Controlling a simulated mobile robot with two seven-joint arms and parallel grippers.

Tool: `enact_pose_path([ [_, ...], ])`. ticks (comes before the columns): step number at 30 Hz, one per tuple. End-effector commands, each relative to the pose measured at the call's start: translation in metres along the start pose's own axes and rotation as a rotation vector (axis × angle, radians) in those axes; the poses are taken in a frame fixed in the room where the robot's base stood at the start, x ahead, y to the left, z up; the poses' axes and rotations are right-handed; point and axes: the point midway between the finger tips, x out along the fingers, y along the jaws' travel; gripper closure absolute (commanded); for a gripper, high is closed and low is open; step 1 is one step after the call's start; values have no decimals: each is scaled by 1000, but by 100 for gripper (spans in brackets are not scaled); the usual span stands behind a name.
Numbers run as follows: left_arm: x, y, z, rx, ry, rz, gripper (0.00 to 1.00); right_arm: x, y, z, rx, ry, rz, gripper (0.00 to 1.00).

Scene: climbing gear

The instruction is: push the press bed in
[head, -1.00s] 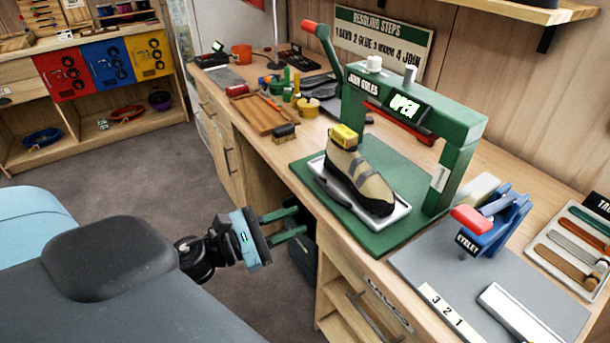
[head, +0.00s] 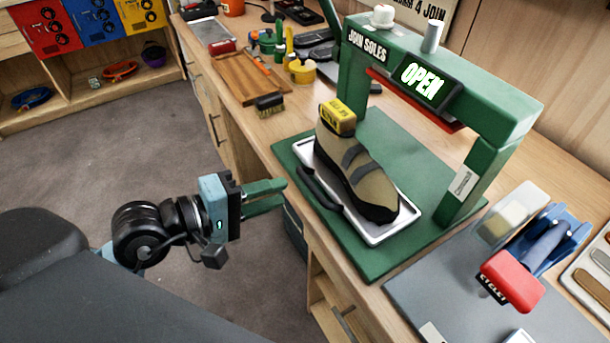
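The press bed (head: 378,237) is a pale tray with a dark handle (head: 317,189) on its near left side. It sits on the green base plate, out in front of the green press frame (head: 482,177), whose display reads OPEN. A tan and grey climbing shoe (head: 363,182) lies on the bed, with a yellow block (head: 338,117) at its far end. My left gripper (head: 284,193) is off the bench's front edge, left of the handle and apart from it. Its green fingers point right, with a gap between them and nothing held. My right gripper is not in view.
A blue tool with a red handle (head: 512,281) stands on a grey mat to the right. A brush (head: 269,105), a wooden board (head: 249,78) and small pots lie further back on the bench (head: 290,128). Floor is open left of the bench.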

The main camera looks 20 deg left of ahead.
Motion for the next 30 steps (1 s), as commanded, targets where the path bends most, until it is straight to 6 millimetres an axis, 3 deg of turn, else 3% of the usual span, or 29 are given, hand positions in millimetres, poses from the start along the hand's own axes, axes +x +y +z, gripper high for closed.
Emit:
enact_pose_path([
  [5,8,1,0,-4,0,2,73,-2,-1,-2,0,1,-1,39],
  [19,70,1,0,-4,-1,2,73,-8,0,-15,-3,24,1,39],
  [30,78,0,0,-3,-1,0,73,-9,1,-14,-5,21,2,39],
])
